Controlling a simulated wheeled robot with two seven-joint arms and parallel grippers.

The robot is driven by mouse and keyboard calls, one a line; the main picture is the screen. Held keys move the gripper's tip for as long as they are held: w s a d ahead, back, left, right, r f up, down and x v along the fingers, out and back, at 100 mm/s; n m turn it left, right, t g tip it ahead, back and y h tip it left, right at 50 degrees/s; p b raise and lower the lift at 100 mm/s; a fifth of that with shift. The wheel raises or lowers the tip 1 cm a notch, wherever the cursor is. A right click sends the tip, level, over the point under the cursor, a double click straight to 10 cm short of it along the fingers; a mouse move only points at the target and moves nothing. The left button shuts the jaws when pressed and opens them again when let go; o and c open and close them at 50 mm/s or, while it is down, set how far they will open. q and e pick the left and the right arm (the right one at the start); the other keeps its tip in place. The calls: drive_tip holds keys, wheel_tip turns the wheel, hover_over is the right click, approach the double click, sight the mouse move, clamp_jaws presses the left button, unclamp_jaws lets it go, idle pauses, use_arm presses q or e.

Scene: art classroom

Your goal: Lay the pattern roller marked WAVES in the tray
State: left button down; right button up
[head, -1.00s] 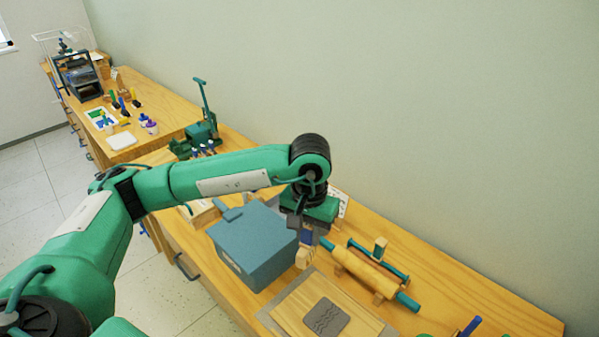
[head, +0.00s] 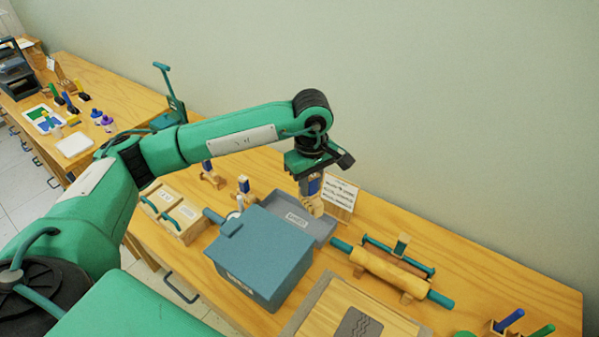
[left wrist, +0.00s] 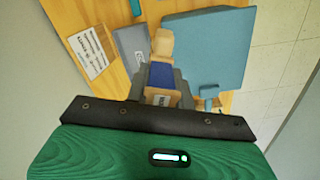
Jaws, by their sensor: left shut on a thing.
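My left gripper (head: 312,184) is shut on a small pattern roller (head: 315,205) with wooden ends and a blue middle. The roller hangs upright over the right part of the grey tray (head: 325,232), which lies behind the blue lidded box. I cannot tell whether it touches the tray. In the left wrist view the roller (left wrist: 163,48) sits between the fingers (left wrist: 159,76), with the tray (left wrist: 128,42) beside it. My right gripper is not in view.
The blue box (head: 258,258) stands directly in front of the tray. A text card (head: 341,196) stands behind it. A rolling pin (head: 385,268) on a stand and a board with a wave-marked slab (head: 358,326) are to the right. Other small rollers (head: 243,188) stand left.

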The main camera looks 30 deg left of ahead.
use_arm(q)
drive_tip(key=shift+w+a+f+n, duration=0.1)
drive_tip(key=shift+w+f+n, duration=0.1)
drive_tip(key=shift+n, duration=0.3)
drive_tip(key=shift+w+f+n, duration=0.1)
drive_tip(key=shift+w+n, duration=0.1)
drive_tip(key=shift+n, duration=0.3)
drive_tip(key=w+a+f+m+b, duration=0.2)
drive_tip(key=w+a+f+m, duration=0.35)
drive_tip(key=m, duration=1.15)
drive_tip(key=w+a+f+m+b, duration=0.2)
drive_tip(key=w+a+f+m, duration=0.3)
drive_tip(key=m, duration=1.2)
drive_tip(key=f+b, duration=0.2)
drive_tip(key=f, duration=0.2)
drive_tip(key=w+d+f+b, duration=0.1)
drive_tip(key=f+b, duration=0.1)
drive_tip(key=f, duration=0.2)
drive_tip(key=f+b, duration=0.3)
drive_tip(key=f, duration=0.1)
drive_tip(key=shift+w+d, duration=0.15)
drive_tip(key=shift+d, duration=0.05)
